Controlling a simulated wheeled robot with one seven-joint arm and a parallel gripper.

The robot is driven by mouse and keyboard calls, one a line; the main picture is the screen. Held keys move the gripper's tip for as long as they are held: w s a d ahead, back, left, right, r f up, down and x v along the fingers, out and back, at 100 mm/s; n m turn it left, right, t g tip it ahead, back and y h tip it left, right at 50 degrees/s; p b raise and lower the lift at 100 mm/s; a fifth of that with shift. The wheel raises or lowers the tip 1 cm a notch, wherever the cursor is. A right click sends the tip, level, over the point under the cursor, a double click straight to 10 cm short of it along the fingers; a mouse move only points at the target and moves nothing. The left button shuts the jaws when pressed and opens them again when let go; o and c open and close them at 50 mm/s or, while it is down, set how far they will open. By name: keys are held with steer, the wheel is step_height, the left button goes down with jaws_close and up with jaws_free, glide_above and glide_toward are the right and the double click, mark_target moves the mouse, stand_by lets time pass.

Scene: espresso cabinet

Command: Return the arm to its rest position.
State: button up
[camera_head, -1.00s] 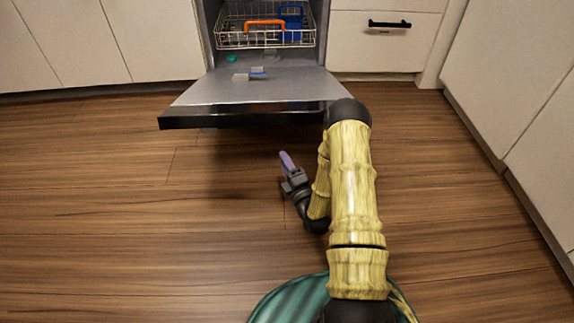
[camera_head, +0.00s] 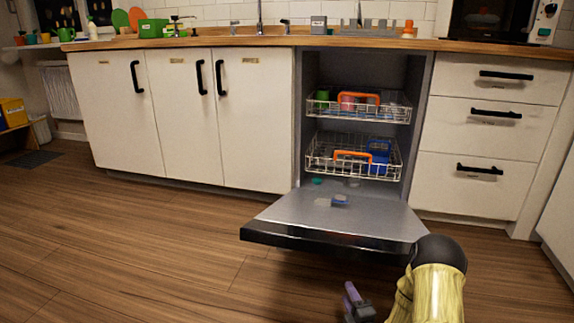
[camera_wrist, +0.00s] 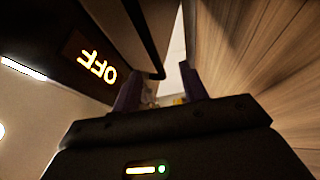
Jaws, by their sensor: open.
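My arm (camera_head: 434,292) is yellow with black joints and stands folded at the bottom right of the head view, in front of the open dishwasher door. My gripper (camera_head: 352,292) is just left of it, low at the frame's bottom edge. Its fingers are purple. In the wrist view the two fingers of my gripper (camera_wrist: 160,88) stand apart, with nothing held between them. The lower part of my arm is out of the head view.
The dishwasher door (camera_head: 340,218) is folded down, with small items on it. The lower rack (camera_head: 320,165) and upper rack (camera_head: 320,108) are inside. White cabinets flank it. Wood floor (camera_head: 130,230) is open at left.

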steer(key=s+a+r+m+g+h, duration=0.2)
steer(key=s+r+m+g, duration=0.4)
steer(key=s+m+g, duration=0.35)
steer(key=s+a+r+m+g+h, duration=0.1)
steer(key=s+a+r+m+g, duration=0.1)
steer(key=s+r+m+g, duration=0.7)
steer(key=s+r+t+p, duration=0.1)
steer(key=s+r+p, duration=0.1)
steer(key=r+p, duration=3.1)
steer(key=s+r+m+t+p, duration=0.1)
steer(key=s+r+t+p, duration=0.1)
steer(key=r+p, duration=3.2)
steer(key=p, duration=0.2)
steer(key=shift+s+p, duration=0.15)
steer(key=shift+p, duration=0.15)
steer(key=shift+r, duration=0.1)
steer(key=shift+d, duration=0.1)
